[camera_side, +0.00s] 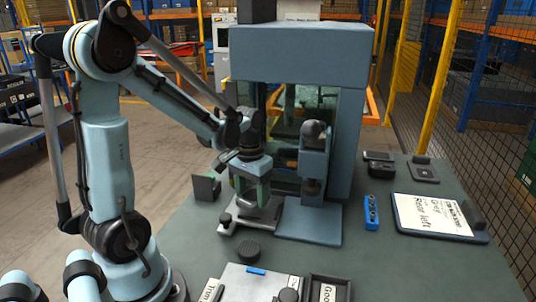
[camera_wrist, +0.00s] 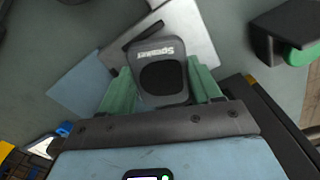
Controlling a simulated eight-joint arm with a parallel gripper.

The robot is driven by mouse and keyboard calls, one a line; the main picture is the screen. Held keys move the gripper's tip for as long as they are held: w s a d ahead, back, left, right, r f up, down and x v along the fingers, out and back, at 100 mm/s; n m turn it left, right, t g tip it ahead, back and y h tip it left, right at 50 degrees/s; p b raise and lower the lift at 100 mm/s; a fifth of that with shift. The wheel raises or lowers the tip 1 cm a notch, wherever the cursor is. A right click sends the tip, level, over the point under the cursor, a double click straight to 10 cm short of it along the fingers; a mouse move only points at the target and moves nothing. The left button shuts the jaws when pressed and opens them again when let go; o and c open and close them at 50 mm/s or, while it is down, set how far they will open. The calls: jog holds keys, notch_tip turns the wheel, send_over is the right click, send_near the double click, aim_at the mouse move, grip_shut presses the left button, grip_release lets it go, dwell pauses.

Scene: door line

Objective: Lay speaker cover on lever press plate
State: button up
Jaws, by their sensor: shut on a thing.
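The speaker cover (camera_wrist: 163,72) is a dark rounded piece with a round black mesh face and a "Speaker" label, upside down in the wrist view. My gripper (camera_wrist: 162,88) is shut on it, one green finger at each side. In the side view my gripper (camera_side: 250,198) holds the cover low over a silver plate (camera_side: 268,221); I cannot tell whether it touches. The silver plate (camera_wrist: 187,22) also shows behind the cover in the wrist view. The lever press (camera_side: 314,160) stands just right of my gripper on a blue-grey base (camera_side: 308,226).
A small dark stand (camera_side: 205,187) is left of my gripper. A black puck (camera_side: 248,250) lies in front. A blue block (camera_side: 371,212) and a labelled board (camera_side: 425,214) lie to the right. A "Good" tray (camera_side: 328,290) is at the front. The large blue machine (camera_side: 300,55) rises behind.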

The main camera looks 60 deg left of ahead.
aim_at(252, 196)
jog(key=shift+f, duration=0.75)
jog(key=o, duration=1.1)
jog(key=shift+r, duration=0.15)
notch_tip(252, 196, up, 13)
jog(key=d+f+m+t, duration=0.3)
jog(key=d+t, duration=0.4)
jog(key=d, duration=0.6)
jog(key=shift+s+d+m, duration=0.2)
jog(key=shift+s+m, duration=0.15)
jog(key=shift+m, duration=0.45)
